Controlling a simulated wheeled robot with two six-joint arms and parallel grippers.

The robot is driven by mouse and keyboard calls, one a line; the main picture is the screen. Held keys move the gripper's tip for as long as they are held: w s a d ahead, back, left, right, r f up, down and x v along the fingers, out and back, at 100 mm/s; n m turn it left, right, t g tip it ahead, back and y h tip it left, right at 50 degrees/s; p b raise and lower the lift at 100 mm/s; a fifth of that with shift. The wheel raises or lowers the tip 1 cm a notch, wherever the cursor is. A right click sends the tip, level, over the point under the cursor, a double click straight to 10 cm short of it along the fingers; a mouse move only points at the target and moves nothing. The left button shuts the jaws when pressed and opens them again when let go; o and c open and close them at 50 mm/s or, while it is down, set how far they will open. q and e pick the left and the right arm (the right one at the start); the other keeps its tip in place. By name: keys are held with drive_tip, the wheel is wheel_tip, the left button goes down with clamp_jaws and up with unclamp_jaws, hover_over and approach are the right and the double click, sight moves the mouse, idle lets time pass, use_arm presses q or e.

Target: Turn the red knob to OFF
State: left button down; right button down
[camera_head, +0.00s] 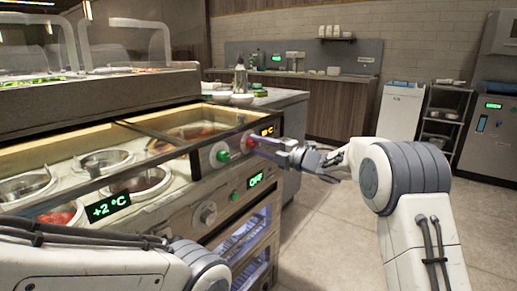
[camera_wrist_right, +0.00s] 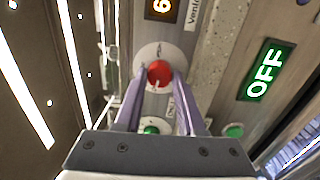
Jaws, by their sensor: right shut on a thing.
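The red knob (camera_head: 250,142) sits on the upper front panel of the sauce counter, at its right end. In the wrist view the red knob (camera_wrist_right: 160,73) stands on a pale round plate, with a small white mark at its lower edge. My right gripper (camera_wrist_right: 160,80) has its two purple fingers on either side of the knob, shut on it. In the head view my right gripper (camera_head: 258,144) reaches in from the right at the knob. My left arm shows at the bottom left; its gripper is out of view.
An orange display (camera_head: 267,130) sits above the knob. A green OFF display (camera_head: 256,179) is below. A green knob (camera_head: 223,155), a green button (camera_head: 234,196) and a grey knob (camera_head: 205,213) share the front. Sauce wells (camera_head: 105,162) lie left. Open floor lies right.

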drive_tip(key=c, duration=0.5)
unclamp_jaws()
drive_tip(key=p+v, duration=0.1)
drive_tip(key=v, duration=0.9)
drive_tip(key=shift+s+d+p, duration=0.2)
drive_tip(key=shift+p, duration=0.1)
